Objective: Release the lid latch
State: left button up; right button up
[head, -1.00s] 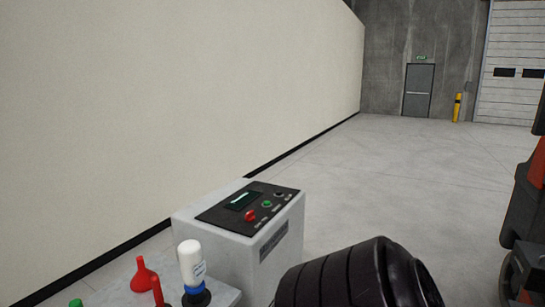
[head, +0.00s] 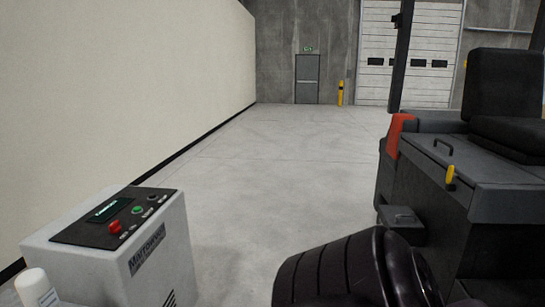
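A dark grey vehicle body (head: 425,195) with a black seat (head: 505,105) stands at the right of the head view. Its flat top cover (head: 470,160) carries a small black handle (head: 443,146). A yellow lever (head: 450,175), which looks like the lid latch, sits on the side near the cover's edge and stands roughly upright. The cover looks closed. A black ribbed arm part of mine fills the bottom centre, in front of the vehicle's lower part. Neither of my grippers is in view.
A grey control box (head: 150,245) with red and green buttons stands at the lower left, beside a white bottle (head: 36,288). An orange-red part (head: 397,135) is on the vehicle's left corner. Clear concrete floor (head: 270,170) lies between box and vehicle.

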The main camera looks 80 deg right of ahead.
aim_at(450, 173)
jog(key=z, duration=2.95)
jog(key=i+z, duration=0.2)
jog(key=z, duration=0.25)
jog(key=i+j+z, duration=0.1)
jog(key=z, duration=0.4)
jog(key=i+j, duration=0.25)
jog(key=i, duration=0.15)
jog(key=i+j+u, duration=0.15)
jog(key=u, duration=0.25)
jog(key=i+j+u, duration=0.15)
jog(key=u, duration=0.3)
jog(key=i, duration=0.05)
